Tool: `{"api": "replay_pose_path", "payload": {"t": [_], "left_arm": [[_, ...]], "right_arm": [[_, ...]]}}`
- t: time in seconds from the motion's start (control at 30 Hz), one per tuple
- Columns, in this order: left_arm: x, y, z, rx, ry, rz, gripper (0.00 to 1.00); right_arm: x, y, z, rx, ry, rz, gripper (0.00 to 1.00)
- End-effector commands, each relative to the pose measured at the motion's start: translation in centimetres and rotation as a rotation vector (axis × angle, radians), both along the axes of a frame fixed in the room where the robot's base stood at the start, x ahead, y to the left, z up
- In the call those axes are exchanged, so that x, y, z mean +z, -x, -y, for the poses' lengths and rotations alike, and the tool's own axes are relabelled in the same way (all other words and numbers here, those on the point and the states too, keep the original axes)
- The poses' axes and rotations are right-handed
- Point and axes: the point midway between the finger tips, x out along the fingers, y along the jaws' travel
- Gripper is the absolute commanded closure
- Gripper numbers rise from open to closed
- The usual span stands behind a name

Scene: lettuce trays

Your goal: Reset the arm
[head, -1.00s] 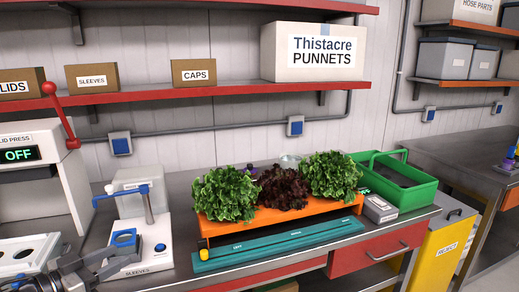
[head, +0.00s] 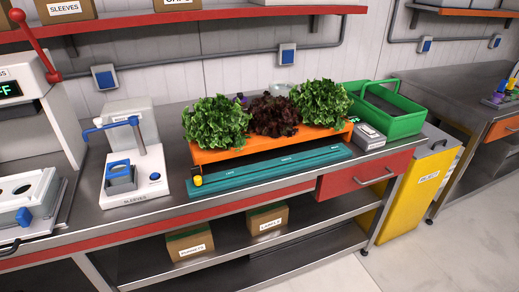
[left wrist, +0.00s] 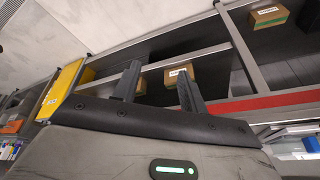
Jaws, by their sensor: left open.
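My left gripper (left wrist: 160,88) shows in the left wrist view with its two dark fingers spread apart and nothing between them. Beyond it are the lower shelf of the bench and the yellow reject bin (left wrist: 62,88). No gripper shows in the head view. My right gripper is in neither current view. In the head view, two green lettuces and a dark red one (head: 275,115) sit in a row on the orange tray (head: 215,156), behind a long teal strip (head: 270,170) on the steel bench.
The sleeves device (head: 132,175) stands left of the tray. A green crate (head: 400,122) and a small grey box (head: 368,137) stand right of it. A red lever (head: 35,45) rises at far left. Cardboard boxes (head: 190,244) sit on the lower shelf. Floor at right is clear.

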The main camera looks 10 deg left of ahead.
Motion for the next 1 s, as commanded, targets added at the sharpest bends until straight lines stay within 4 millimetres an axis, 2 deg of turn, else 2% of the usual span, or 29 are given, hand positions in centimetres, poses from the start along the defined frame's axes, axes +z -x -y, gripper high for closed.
{"api": "replay_pose_path", "payload": {"t": [0.07, 0.63, 0.8, 1.0], "left_arm": [[0.4, 1.3, 0.6, -0.004, 0.012, -0.049, 0.58], [-6.2, -3.5, 3.1, -0.049, 0.091, 0.259, 0.58], [-8.6, -4.3, 4.3, -0.066, 0.137, 0.406, 0.58], [-9.7, -4.4, 5.1, -0.076, 0.172, 0.515, 0.58]], "right_arm": [[0.0, 0.0, 0.0, 0.000, 0.000, 0.000, 1.00], [0.0, 0.0, 0.0, 0.001, -0.001, 0.000, 1.00], [0.0, 0.0, -0.1, 0.001, -0.001, 0.001, 1.00], [0.0, 0.0, -0.1, 0.001, -0.001, 0.001, 1.00]]}}
